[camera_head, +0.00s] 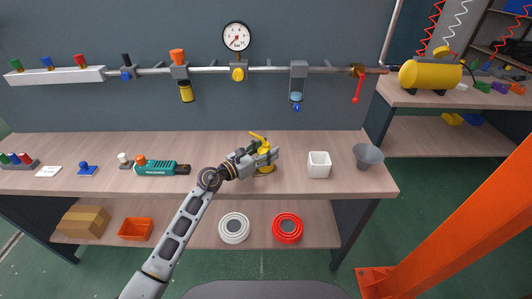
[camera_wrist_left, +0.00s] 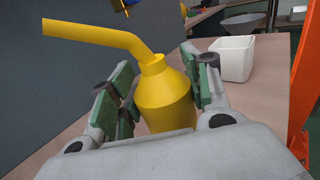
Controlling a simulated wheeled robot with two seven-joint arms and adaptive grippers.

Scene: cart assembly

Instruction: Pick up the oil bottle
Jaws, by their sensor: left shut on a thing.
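The yellow oil bottle (camera_head: 264,168) stands upright on the wooden bench, partly hidden by my left gripper (camera_head: 266,156). In the left wrist view the oil bottle (camera_wrist_left: 165,100) shows its cone-shaped body, round neck and a long bent spout pointing left. My left gripper (camera_wrist_left: 155,100) has its green-padded fingers on both sides of the body and is shut on it. The bottle's base is hidden in the wrist view; in the head view it appears at bench height, and I cannot tell whether it touches. My right gripper is not in view.
A white square cup (camera_head: 319,166) and a grey funnel (camera_head: 367,156) stand right of the bottle. A teal tool (camera_head: 160,168) lies to the left. A pipe with gauge (camera_head: 236,37) and valves runs above. An orange beam (camera_head: 455,225) rises at right. The bench (camera_head: 225,150) is bare behind my wrist.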

